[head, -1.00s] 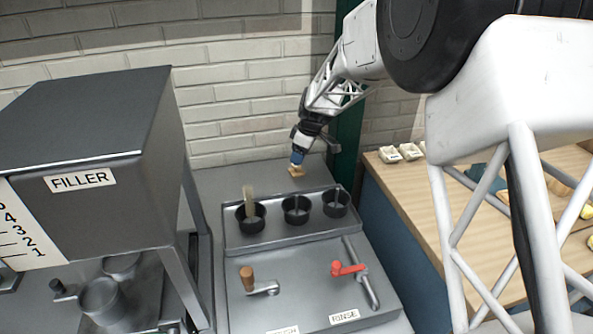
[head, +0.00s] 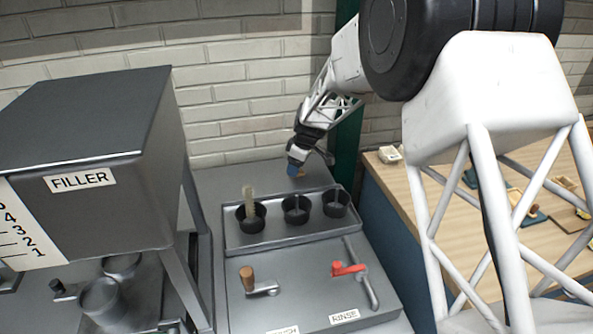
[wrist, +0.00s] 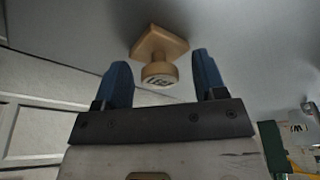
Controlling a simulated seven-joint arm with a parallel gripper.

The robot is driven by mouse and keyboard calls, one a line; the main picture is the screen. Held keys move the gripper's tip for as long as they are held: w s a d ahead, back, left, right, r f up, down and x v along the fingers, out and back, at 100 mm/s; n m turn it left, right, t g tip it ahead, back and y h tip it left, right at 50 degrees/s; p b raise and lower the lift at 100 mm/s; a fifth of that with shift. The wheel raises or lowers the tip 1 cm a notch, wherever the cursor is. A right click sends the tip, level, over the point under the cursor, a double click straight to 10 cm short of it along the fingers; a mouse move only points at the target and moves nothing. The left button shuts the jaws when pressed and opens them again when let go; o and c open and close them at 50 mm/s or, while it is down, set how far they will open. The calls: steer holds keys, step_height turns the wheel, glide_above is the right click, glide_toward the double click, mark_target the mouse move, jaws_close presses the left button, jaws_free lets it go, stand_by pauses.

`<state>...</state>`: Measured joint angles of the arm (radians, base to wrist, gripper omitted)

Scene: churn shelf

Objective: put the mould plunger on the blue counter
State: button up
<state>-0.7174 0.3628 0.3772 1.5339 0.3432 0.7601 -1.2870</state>
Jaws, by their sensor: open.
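The mould plunger (wrist: 159,50) is a tan wooden piece with a square base and a round knob whose end bears a dark mark. It stands on the grey counter behind the cups, and in the head view it (head: 300,177) is mostly hidden by my gripper. My gripper (head: 296,168) is low over that spot. In the wrist view my gripper (wrist: 160,80) is open, with its blue fingers on either side of the knob's line and the plunger ahead of the tips. I cannot tell whether they touch. The blue counter (head: 389,232) has a wooden top and stands at the right.
A grey tray (head: 235,240) with three dark cups stands in front of my gripper. A panel with a red handle (head: 348,269) and a wooden-knobbed handle (head: 247,274) lies nearer. The filler (head: 100,150) stands left. A dark green post (head: 347,150) rises beside my arm.

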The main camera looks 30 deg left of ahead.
steer(key=c, duration=1.1)
steer(key=shift+o, duration=0.2)
steer(key=shift+r, duration=0.1)
steer(key=shift+r, duration=4.95)
steer(key=w+d+r+m+t, duration=0.1)
steer(key=w+d+m, duration=0.2)
steer(key=w+d, duration=0.55)
steer(key=w+d+r+m+t, duration=0.1)
steer(key=w+d+m, duration=0.25)
steer(key=d, duration=1.05)
steer(key=w+d+r+m+t, duration=0.1)
steer(key=w+d+m, duration=0.35)
steer(key=d, duration=0.65)
steer(key=w+d+r+m+h, duration=0.1)
steer(key=d+m, duration=0.3)
steer(key=d, duration=1.4)
steer(key=w+d+r+m+h, duration=0.1)
steer(key=d+m, duration=0.4)
steer(key=d, duration=1.4)
steer(key=shift+w+r+t+h, duration=0.25)
steer(key=shift+r+t+h, duration=0.2)
steer(key=shift+r, duration=0.35)
